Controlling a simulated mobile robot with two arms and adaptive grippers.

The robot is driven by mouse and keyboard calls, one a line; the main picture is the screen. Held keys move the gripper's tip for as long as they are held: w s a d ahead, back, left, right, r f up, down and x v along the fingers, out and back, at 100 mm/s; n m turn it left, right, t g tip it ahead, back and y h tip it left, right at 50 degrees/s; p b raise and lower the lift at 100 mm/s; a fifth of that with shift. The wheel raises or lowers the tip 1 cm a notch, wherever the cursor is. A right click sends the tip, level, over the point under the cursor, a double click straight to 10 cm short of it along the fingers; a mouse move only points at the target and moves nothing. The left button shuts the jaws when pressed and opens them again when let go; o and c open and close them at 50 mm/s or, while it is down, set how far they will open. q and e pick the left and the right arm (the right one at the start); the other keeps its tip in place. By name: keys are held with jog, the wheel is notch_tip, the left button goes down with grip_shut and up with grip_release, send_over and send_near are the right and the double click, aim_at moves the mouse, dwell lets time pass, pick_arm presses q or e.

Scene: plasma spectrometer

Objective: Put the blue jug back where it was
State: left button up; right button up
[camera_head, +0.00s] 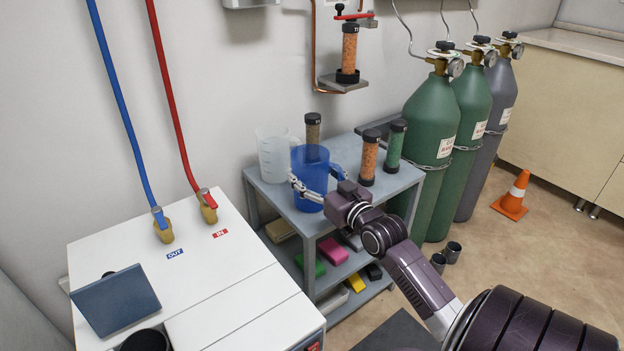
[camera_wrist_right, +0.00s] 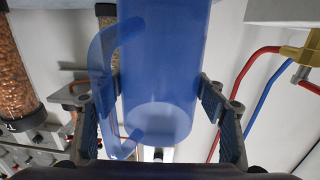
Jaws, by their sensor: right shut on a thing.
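The blue jug (camera_head: 311,172) is at the top shelf of the grey cart, upright, between the clear jug and the filled columns. My right gripper (camera_head: 318,186) reaches in from the right and is shut on the jug, with a finger on either side. The right wrist view shows the jug's blue body (camera_wrist_right: 165,65) between the pads of the gripper (camera_wrist_right: 157,98), with its handle toward the left finger. I cannot tell whether the jug's base touches the shelf. My left gripper is not in view.
A clear jug (camera_head: 273,153) stands close on the left. Columns stand behind and to the right, one orange (camera_head: 369,158) and one green (camera_head: 395,146). The grey cart (camera_head: 398,182) has a lower shelf with coloured blocks. Gas cylinders (camera_head: 432,150) stand right; a white machine (camera_head: 200,270) stands front left.

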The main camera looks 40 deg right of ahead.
aim_at(320, 182)
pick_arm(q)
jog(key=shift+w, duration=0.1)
pick_arm(e)
jog(key=o, duration=1.7)
jog(key=shift+f, duration=0.15)
jog(key=shift+s, duration=0.15)
jog(key=shift+s+a, duration=0.15)
jog(key=shift+s, duration=0.2)
jog(key=s, duration=0.2)
jog(key=s+p, duration=0.1)
jog(key=shift+s+a, duration=0.3)
jog(key=shift+s, duration=0.1)
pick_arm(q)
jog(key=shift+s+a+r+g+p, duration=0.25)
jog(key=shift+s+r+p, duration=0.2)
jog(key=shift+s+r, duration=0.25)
pick_arm(e)
jog(key=shift+s+a+r, duration=0.1)
jog(key=shift+s+a, duration=0.1)
jog(key=shift+s, duration=1)
jog(key=shift+s+a+r, duration=0.1)
jog(key=shift+s+a, duration=0.1)
jog(key=shift+s, duration=0.95)
jog(key=shift+s+a, duration=0.2)
jog(key=shift+s, duration=1)
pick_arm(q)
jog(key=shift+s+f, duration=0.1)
